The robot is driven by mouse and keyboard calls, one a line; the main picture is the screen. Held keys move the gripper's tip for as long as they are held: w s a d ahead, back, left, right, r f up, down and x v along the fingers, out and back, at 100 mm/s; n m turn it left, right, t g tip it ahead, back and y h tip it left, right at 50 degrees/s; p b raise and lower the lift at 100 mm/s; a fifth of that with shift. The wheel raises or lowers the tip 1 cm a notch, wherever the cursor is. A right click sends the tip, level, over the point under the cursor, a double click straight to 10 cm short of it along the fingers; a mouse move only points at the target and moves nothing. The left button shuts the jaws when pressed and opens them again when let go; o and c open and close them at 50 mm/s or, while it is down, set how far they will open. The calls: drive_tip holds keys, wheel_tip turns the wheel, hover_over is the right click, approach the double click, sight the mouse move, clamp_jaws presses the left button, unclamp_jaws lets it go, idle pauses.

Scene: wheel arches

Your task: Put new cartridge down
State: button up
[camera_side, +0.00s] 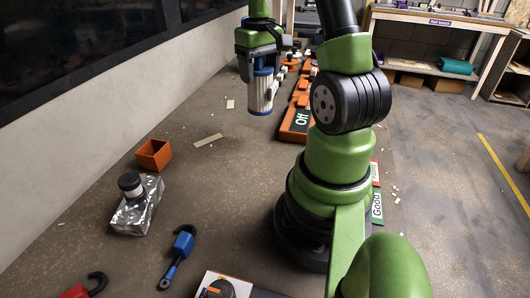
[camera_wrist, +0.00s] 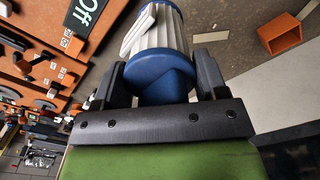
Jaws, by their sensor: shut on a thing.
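The new cartridge is a white ribbed cylinder with blue end caps (camera_side: 261,93). It hangs upright below my gripper (camera_side: 262,52) in the side view, held above the floor. In the wrist view the cartridge (camera_wrist: 158,55) sits between the two dark fingers of my gripper (camera_wrist: 160,85), which are shut on its blue end.
An orange board marked "Off" (camera_side: 297,122) stands just right of the cartridge.

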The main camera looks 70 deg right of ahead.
drive_tip(key=s+a, duration=0.3)
drive_tip(key=a, duration=0.2)
wheel_tip(320, 180, down, 10)
drive_tip(key=shift+w+f+m, duration=0.15)
drive_tip(key=shift+f+m, duration=0.05)
drive_tip(key=shift+m, duration=0.2)
drive_tip(key=shift+d, duration=0.1)
drive_tip(key=o, duration=1)
drive_tip(key=shift+f, duration=0.1)
